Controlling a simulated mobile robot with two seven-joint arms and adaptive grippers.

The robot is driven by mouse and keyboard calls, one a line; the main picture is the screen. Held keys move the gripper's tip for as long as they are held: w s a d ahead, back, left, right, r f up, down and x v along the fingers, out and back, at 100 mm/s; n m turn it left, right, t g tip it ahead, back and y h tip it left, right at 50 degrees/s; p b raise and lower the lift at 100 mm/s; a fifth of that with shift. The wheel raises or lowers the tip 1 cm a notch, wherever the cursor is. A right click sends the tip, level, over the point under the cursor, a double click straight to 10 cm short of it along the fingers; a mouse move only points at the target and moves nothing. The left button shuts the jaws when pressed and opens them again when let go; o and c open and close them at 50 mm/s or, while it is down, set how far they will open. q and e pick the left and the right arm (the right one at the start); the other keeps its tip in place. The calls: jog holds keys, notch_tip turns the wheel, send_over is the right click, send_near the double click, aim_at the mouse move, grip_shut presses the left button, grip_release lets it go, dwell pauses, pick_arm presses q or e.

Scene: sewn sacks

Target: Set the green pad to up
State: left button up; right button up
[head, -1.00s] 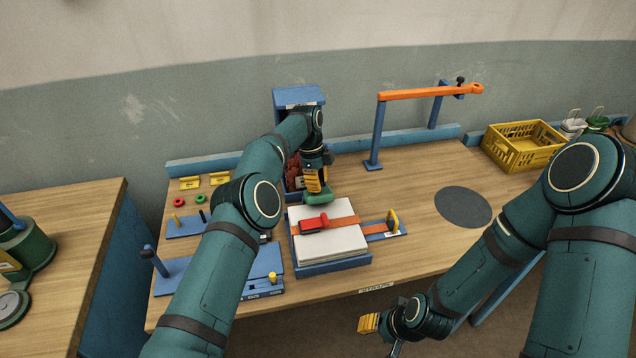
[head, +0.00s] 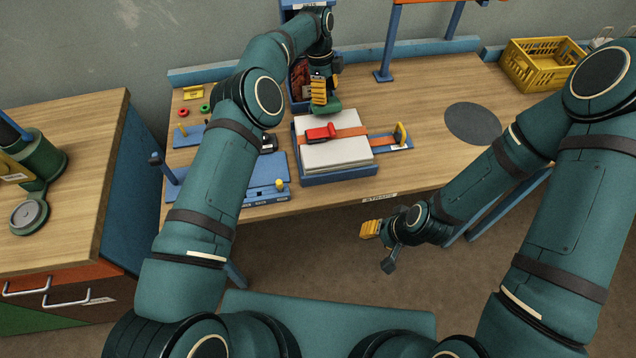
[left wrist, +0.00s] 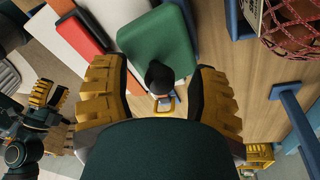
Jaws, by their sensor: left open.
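The green pad (left wrist: 157,42) is a rounded block with a black knob (left wrist: 159,76) at its near end. In the left wrist view the knob lies between the fingertips of my left gripper (left wrist: 160,85), which is open, with a yellow finger on each side. In the head view the pad (head: 328,106) shows just below my left gripper (head: 319,93), behind the white stack. I cannot tell whether the fingers touch it. My right gripper (head: 371,229) hangs in front of the bench, far from the pad; its opening is unclear.
A white stack (head: 340,153) with an orange strap and red buckle (head: 320,132) sits in a blue tray just in front. A blue bin (head: 299,92) with a netted reddish object stands behind. A yellow crate (head: 541,64) is at the back right.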

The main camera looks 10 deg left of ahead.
pick_arm(q)
jog(key=shift+s+t, duration=0.2)
jog(key=shift+t, duration=0.1)
pick_arm(e)
jog(key=shift+f, duration=0.15)
